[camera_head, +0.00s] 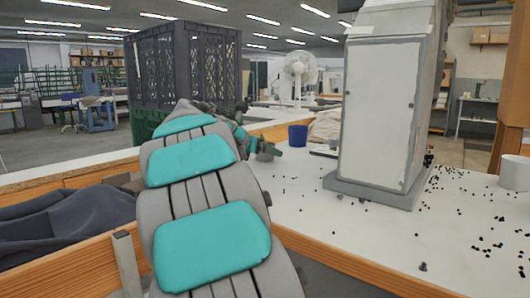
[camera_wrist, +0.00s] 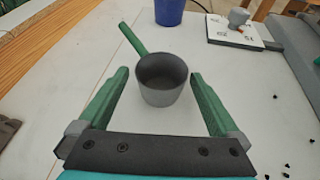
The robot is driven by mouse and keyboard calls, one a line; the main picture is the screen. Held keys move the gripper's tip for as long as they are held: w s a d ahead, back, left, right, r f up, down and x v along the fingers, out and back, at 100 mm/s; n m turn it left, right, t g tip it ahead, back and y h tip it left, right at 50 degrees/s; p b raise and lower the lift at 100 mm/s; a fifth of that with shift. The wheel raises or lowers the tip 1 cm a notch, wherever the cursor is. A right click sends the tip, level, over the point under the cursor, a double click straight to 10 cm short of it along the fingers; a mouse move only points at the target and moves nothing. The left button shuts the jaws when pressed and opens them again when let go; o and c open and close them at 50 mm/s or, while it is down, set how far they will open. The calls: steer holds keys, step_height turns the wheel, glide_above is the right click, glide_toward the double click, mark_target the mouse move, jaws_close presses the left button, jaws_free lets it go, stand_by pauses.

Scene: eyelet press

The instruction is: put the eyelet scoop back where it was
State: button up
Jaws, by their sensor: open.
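The eyelet scoop (camera_wrist: 162,88), a small grey cup with a green handle (camera_wrist: 133,40) pointing up and to the left, stands upright on the white tabletop in the wrist view. My gripper (camera_wrist: 160,76) is open, with one green finger on each side of the cup and a gap on both sides. The cup is empty as far as I see. In the head view my gripper (camera_head: 264,150) is small and partly behind my arm, and I cannot make out the scoop there.
A blue cup (camera_head: 297,135) stands beyond my gripper. The grey press (camera_head: 380,115) stands right of it, with dark eyelets scattered around. A white board (camera_wrist: 222,30) bears a small grey cup (camera_wrist: 238,17). A dark crate (camera_head: 160,75) is behind my arm; a white pot (camera_head: 514,172) is far right.

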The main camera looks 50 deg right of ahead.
steer(key=v, duration=1)
steer(key=shift+s+a, duration=0.1)
steer(key=shift+a, duration=0.05)
steer(key=shift+a, duration=0.1)
